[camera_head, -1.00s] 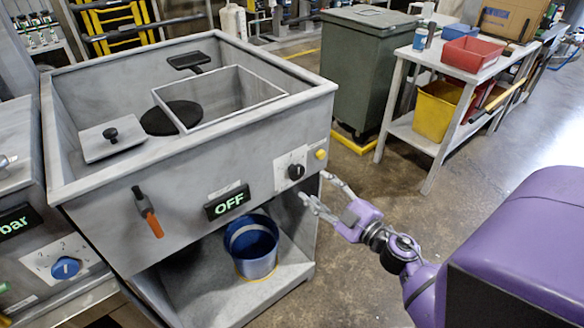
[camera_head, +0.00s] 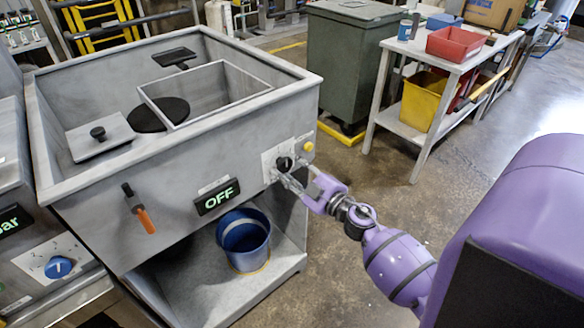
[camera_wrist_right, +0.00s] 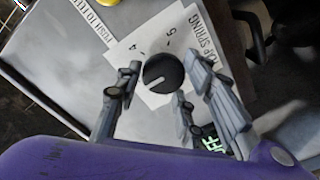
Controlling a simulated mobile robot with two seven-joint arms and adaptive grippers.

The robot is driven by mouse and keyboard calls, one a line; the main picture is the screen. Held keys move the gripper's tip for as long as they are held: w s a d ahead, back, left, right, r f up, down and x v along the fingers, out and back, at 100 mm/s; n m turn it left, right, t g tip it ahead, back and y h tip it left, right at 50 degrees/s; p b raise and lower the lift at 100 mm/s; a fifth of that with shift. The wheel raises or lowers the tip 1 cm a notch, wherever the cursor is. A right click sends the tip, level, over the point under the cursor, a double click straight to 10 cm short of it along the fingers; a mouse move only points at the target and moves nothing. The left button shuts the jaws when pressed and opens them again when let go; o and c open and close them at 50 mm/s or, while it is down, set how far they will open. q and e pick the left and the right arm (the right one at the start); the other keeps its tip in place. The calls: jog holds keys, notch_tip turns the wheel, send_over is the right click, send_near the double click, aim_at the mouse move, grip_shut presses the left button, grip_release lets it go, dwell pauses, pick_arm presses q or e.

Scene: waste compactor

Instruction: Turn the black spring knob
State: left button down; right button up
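The black spring knob (camera_head: 285,163) sits on a white plate on the front of the grey compactor (camera_head: 165,180), left of a yellow button (camera_head: 308,147). In the right wrist view the knob (camera_wrist_right: 163,73) shows a white pointer line and a scale with 4 and 5. My right gripper (camera_head: 285,176) is at the plate, just in front of the knob. In the right wrist view its fingers (camera_wrist_right: 160,90) are spread on both sides of the knob, with gaps visible; it is open and empty. My left gripper is not in view.
A display reading OFF (camera_head: 217,196) and an orange-handled lever (camera_head: 140,210) are on the same front. A blue bucket (camera_head: 243,240) stands on the shelf below. A green bin (camera_head: 350,65) and a side table (camera_head: 425,140) stand behind. The floor to the right is clear.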

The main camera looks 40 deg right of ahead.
jog(key=shift+d+r, duration=0.1)
jog(key=shift+r, duration=0.05)
jog(key=c, duration=0.5)
jog(key=shift+o, duration=0.2)
jog(key=shift+r, duration=0.1)
jog(key=shift+c, duration=0.2)
